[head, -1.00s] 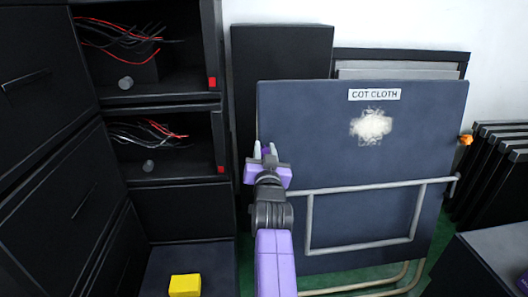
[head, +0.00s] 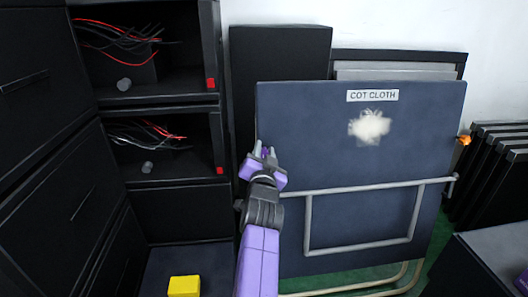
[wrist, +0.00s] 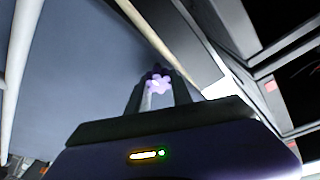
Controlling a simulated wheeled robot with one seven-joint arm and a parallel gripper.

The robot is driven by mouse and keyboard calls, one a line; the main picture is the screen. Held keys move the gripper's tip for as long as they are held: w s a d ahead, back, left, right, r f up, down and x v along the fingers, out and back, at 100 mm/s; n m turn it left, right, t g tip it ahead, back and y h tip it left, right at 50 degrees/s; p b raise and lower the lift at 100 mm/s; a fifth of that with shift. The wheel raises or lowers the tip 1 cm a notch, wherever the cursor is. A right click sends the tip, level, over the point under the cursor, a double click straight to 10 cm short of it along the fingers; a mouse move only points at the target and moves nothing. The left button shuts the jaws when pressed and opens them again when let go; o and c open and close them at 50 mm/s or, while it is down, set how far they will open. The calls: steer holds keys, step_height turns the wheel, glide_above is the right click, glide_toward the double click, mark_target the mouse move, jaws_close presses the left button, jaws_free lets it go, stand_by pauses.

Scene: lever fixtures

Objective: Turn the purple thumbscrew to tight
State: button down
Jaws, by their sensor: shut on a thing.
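The purple thumbscrew (wrist: 158,83) shows in the wrist view as a small lobed knob between the two fingers of my gripper (wrist: 161,92). My gripper is shut on it. In the head view my gripper (head: 264,153) is at the upper left edge of the dark blue cot panel (head: 340,160). Only a bit of purple shows between the fingertips there, and most of the screw is hidden. I cannot tell from the frames how tight the screw is.
An orange knob (head: 463,140) is on the panel's right edge. A grey tube frame (head: 310,222) crosses the panel's lower front. Open black cabinets (head: 168,183) with wires and knobs stand at left, and a yellow block (head: 184,286) lies below them.

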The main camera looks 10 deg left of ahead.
mark_target(263, 152)
steer(key=c, duration=1.1)
jaws_free()
steer(key=shift+s, duration=0.1)
steer(key=s+p, duration=0.1)
steer(key=s, duration=0.3)
steer(key=s+p, duration=0.1)
steer(key=s, duration=0.1)
steer(key=shift+s+d+p, duration=0.15)
steer(key=shift+d+p, duration=0.15)
steer(key=shift+d, duration=0.1)
steer(key=shift+s+d+f, duration=0.15)
steer(key=shift+s+d, duration=0.05)
steer(key=shift+s, duration=0.45)
